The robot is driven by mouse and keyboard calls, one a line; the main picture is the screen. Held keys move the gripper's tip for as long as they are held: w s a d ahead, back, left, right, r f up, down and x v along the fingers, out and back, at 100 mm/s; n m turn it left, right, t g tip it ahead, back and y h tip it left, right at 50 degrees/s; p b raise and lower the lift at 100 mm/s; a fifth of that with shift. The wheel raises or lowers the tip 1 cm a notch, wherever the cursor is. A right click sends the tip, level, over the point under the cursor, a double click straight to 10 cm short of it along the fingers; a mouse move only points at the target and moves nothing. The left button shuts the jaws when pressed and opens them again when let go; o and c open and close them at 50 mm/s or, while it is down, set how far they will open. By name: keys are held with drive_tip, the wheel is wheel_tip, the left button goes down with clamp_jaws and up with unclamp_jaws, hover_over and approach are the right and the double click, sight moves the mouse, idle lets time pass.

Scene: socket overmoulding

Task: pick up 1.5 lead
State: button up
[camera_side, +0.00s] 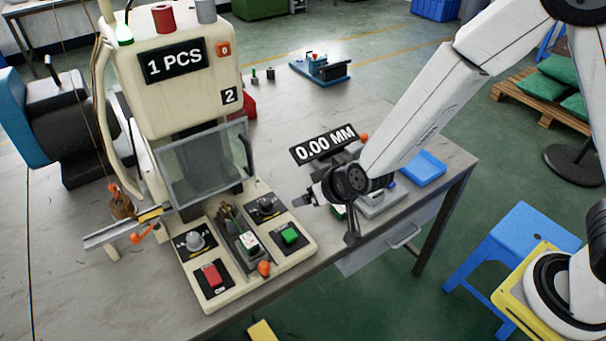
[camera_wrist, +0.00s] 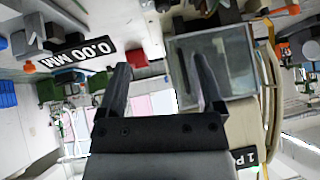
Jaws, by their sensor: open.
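My gripper (camera_side: 308,199) is to the right of the press base, near the 0.00 MM display, in the side view. In the wrist view its two dark fingers stand wide apart, with nothing between them; my gripper (camera_wrist: 160,82) is open. I cannot pick out a thing that is clearly the 1.5 lead. A brown coil with orange parts (camera_side: 122,206) hangs at the left beside a metal rail (camera_side: 122,232). A small white and green part (camera_side: 249,241) sits in the middle of the press base; I cannot tell what it is.
The cream press (camera_side: 187,98) has a clear guard (camera_side: 203,162) and a base with red and green buttons. The 0.00 MM display (camera_side: 324,144) and a blue tray (camera_side: 423,168) are on the bench's right side. The bench's front left (camera_side: 60,280) is clear.

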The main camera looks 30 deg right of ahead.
sight(253, 246)
drive_tip(key=a+f+t, duration=0.2)
drive_tip(key=a+f, duration=0.1)
drive_tip(key=a, duration=0.1)
drive_tip(key=s+a+f+t+h, duration=0.1)
drive_tip(key=a+f, duration=0.2)
drive_tip(key=a, duration=0.1)
drive_tip(key=s+a+f+t, duration=0.1)
drive_tip(key=a+f+t, duration=0.1)
drive_tip(key=a, duration=0.3)
drive_tip(key=shift+f+t+h, duration=0.3)
drive_tip(key=shift+f, duration=0.25)
drive_tip(key=shift+w, duration=0.15)
drive_tip(key=shift+x, duration=1.25)
drive_tip(key=shift+x, duration=2.6)
